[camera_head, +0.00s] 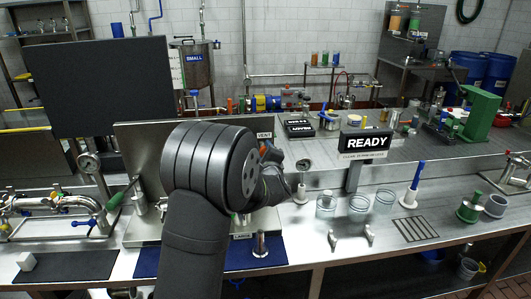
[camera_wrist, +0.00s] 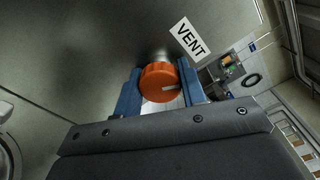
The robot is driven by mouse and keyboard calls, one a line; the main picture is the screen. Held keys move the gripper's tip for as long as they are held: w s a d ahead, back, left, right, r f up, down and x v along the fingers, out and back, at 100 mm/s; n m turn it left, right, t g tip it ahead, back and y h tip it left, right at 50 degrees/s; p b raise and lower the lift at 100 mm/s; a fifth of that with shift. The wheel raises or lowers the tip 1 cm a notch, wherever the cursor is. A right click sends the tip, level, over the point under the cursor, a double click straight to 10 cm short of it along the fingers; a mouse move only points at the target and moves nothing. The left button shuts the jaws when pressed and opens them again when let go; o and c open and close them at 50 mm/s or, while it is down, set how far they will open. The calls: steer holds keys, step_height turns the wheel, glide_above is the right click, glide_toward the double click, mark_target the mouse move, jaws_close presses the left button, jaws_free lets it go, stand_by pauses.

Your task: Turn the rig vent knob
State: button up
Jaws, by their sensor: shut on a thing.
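In the head view my gripper (camera_head: 272,180) is at the right side of the upright rig panel (camera_head: 140,145), below the VENT label (camera_head: 264,135). The knob is mostly hidden there by my wrist.
A READY sign (camera_head: 366,142) stands on the bench to the right. Glass beakers (camera_head: 326,204) and a blue-handled brush (camera_head: 413,185) stand near it. A metal cylinder (camera_head: 260,244) stands on the blue mat (camera_head: 268,257) below my gripper. Pipework with a blue valve handle (camera_head: 84,223) lies left.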

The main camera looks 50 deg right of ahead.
steer(key=shift+n, duration=1.4)
steer(key=o, duration=1)
steer(key=shift+s+a, duration=0.1)
steer(key=v, duration=1.7)
steer(key=shift+r, duration=0.1)
